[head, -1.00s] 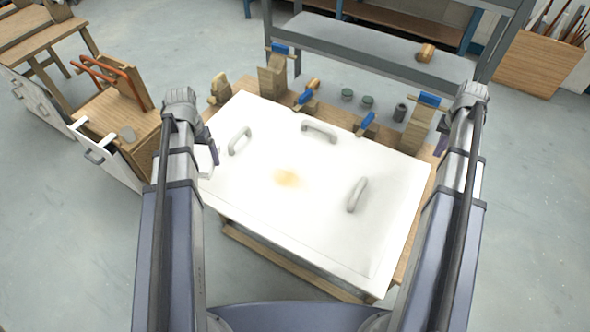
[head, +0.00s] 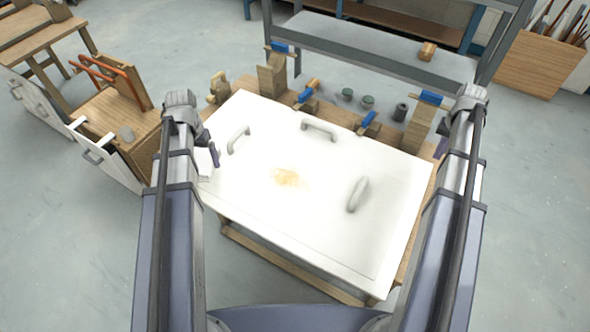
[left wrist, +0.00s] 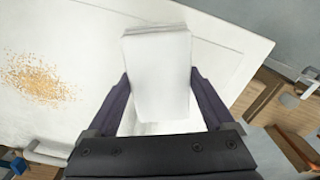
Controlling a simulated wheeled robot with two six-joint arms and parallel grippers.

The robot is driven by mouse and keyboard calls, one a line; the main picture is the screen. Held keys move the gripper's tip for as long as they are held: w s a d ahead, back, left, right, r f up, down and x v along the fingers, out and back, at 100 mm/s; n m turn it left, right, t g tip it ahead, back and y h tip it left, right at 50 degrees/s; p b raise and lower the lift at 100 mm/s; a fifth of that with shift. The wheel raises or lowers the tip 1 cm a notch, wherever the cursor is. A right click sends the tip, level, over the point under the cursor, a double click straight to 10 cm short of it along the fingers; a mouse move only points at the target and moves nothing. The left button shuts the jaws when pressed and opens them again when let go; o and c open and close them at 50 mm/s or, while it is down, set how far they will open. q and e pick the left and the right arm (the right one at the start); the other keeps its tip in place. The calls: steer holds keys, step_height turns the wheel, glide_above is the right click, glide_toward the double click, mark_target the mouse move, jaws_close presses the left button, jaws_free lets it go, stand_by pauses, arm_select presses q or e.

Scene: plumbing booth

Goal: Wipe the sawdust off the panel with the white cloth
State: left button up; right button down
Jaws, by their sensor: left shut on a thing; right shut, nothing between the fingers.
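The white panel (head: 310,225) lies flat on a wooden bench, with a small tan patch of sawdust (head: 287,177) near its middle. The sawdust also shows at the left of the left wrist view (left wrist: 38,78). My left gripper (head: 213,155) is over the panel's left edge. In the left wrist view it is shut on the white cloth (left wrist: 158,75), a folded, block-like piece between the two dark fingers. Whether the cloth touches the panel I cannot tell. My right gripper (head: 441,147) is beside the panel's right edge, mostly hidden behind my arm, and holds nothing.
Three grey handles stand up from the panel: left (head: 238,139), back (head: 319,130) and right (head: 357,195). Blue-topped clamps (head: 370,122), wooden blocks (head: 271,80) and small dark cups (head: 367,102) line the bench's back. A grey shelf (head: 375,50) stands behind.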

arm_select(q)
steer(key=shift+f+b, duration=2)
steer(key=shift+f, duration=0.05)
arm_select(e)
steer(key=shift+f, duration=2.05)
arm_select(q)
step_height(320, 180, up, 6)
steer(key=p, duration=0.6)
arm_select(e)
step_height(320, 180, up, 6)
arm_select(q)
steer(key=shift+r, duration=0.15)
arm_select(e)
steer(key=shift+r, duration=0.15)
step_height(320, 180, up, 12)
steer(key=p, duration=1.2)
glide_above(430, 168)
arm_select(q)
step_height(430, 168, up, 12)
